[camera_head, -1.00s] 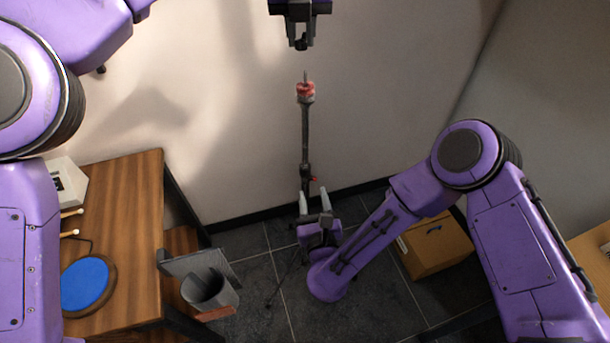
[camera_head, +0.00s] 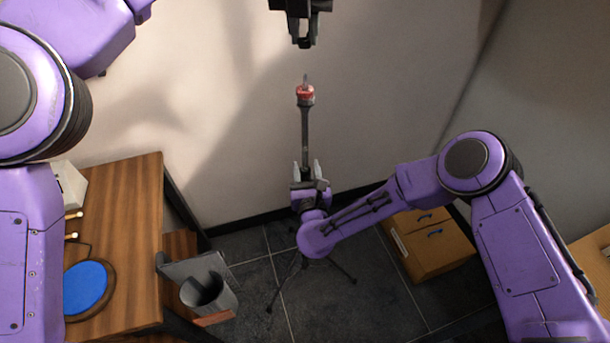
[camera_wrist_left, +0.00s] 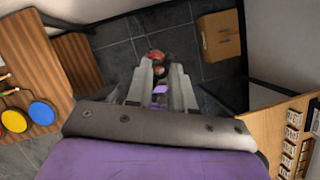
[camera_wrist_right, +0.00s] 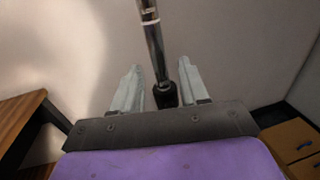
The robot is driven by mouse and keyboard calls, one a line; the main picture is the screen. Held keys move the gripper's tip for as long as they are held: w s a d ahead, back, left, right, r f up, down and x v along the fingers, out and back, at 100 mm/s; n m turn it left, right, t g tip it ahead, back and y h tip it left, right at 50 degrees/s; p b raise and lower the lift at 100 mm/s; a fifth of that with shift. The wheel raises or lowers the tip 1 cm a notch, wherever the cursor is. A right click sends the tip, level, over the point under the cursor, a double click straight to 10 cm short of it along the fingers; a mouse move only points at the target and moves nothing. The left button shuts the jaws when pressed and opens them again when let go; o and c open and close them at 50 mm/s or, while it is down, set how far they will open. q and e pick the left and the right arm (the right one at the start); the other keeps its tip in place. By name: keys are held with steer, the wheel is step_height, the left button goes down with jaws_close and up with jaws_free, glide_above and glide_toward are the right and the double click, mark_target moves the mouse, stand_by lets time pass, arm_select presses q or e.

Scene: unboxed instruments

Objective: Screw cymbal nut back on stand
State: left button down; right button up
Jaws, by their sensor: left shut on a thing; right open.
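The cymbal stand (camera_head: 305,130) is upright near the wall. Its thin threaded tip stands above a red felt piece (camera_head: 305,91). My left gripper (camera_head: 304,43) is above the tip, apart from it, shut on a small dark thing that I take for the cymbal nut. In the left wrist view the nut (camera_wrist_left: 159,69) is mostly hidden between the fingertips, with the red felt (camera_wrist_left: 155,55) beyond. My right gripper (camera_head: 307,169) is open low on the stand. In the right wrist view its fingers are on both sides of the pole (camera_wrist_right: 156,50), with gaps.
The stand's tripod legs (camera_head: 343,270) spread over the dark tiles.

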mark_target(305, 164)
steer(key=shift+w+a, duration=0.2)
steer(key=shift+w, duration=1.4)
jaws_close()
arm_select(q)
steer(key=shift+f, duration=2.45)
steer(key=shift+f, duration=0.9)
steer(key=shift+f, duration=0.55)
